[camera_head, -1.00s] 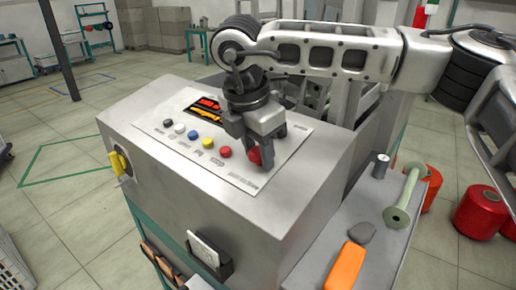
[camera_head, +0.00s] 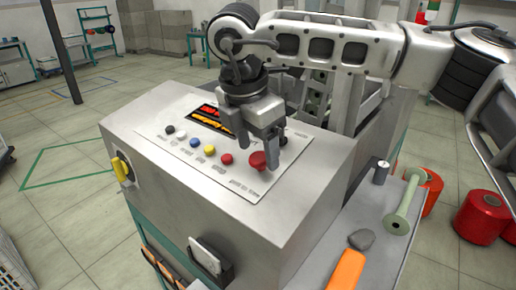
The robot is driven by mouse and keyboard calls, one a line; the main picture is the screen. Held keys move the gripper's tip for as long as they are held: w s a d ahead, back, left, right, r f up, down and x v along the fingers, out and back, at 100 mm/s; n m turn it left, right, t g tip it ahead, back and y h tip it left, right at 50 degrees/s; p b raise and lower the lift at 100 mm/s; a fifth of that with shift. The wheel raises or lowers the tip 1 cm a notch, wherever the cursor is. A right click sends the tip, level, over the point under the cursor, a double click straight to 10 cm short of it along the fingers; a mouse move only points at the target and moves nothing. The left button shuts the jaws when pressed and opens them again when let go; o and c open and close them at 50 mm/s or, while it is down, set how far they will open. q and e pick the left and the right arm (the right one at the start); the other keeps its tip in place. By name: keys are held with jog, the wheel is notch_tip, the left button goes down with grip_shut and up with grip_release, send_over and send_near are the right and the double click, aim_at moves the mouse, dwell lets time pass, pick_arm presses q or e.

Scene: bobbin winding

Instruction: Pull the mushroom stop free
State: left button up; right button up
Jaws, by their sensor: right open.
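The mushroom stop (camera_head: 258,161) is the large red button at the right end of the button row on the machine's light control panel (camera_head: 234,183). Its right edge is partly hidden by a finger. My right gripper (camera_head: 262,145) comes in from the right and points down at the panel. Its jaws are open, and one finger stands just right of the mushroom stop. I cannot tell whether that finger touches it. My left gripper is not in view.
Smaller buttons, including a red one (camera_head: 227,159) and a yellow one (camera_head: 209,150), line the panel. A yellow rotary switch (camera_head: 121,168) sits on the machine's left side. A side shelf at right holds a pale green bobbin (camera_head: 403,203), a grey lump (camera_head: 361,239) and an orange object (camera_head: 345,271).

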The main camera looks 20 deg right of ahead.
jog(key=p+v, duration=0.2)
jog(key=v, duration=0.3)
jog(key=shift+r, duration=0.3)
